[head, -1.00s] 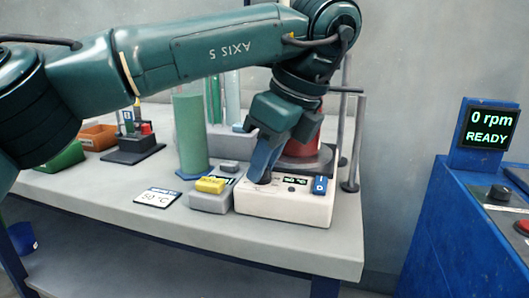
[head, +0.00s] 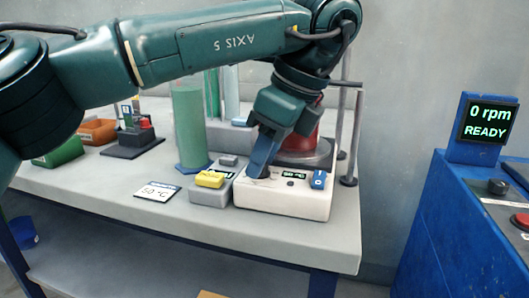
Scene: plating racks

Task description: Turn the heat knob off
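A white hotplate unit (head: 285,205) stands at the right end of the grey bench. Its front panel has a small lit display (head: 293,176) and a blue switch (head: 318,179). My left gripper (head: 259,172) points down at the left part of this panel, its blue fingers right at a small dark knob (head: 264,174) that they mostly hide. I cannot tell whether the fingers are closed on the knob. A red vessel (head: 303,135) stands behind the gripper on the unit's round plate. My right gripper is not in view.
A grey box with a yellow block (head: 209,179) stands just left of the unit, beside a "50 °C" card (head: 157,191). A green cylinder (head: 189,125) and metal posts (head: 350,150) rise behind. A blue console (head: 465,220) stands right, across a gap.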

